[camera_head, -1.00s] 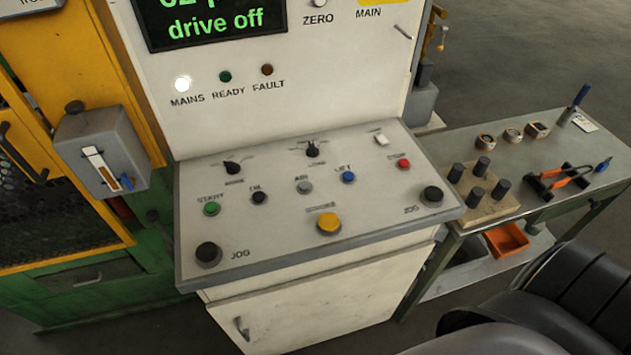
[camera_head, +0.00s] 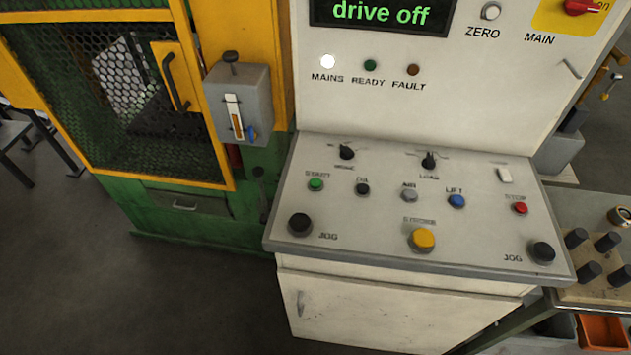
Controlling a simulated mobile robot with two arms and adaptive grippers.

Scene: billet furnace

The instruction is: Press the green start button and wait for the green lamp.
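The green start button (camera_head: 316,184) sits at the upper left of the sloped control panel (camera_head: 345,215), under the label START. The green lamp (camera_head: 370,65), labelled READY, is on the upright panel and looks dark. The white MAINS lamp (camera_head: 328,61) to its left is lit. The FAULT lamp (camera_head: 413,70) to its right looks dark brown. The display (camera_head: 385,14) reads "drive off" in green. Neither of my grippers shows in this view.
Other buttons share the panel: a black one (camera_head: 362,189), a blue LIFT button (camera_head: 457,201), a red STOP button (camera_head: 520,208) and a yellow STROKE button (camera_head: 423,239). A yellow mesh guard (camera_head: 207,183) stands left. A bench (camera_head: 590,205) with pegs stands right.

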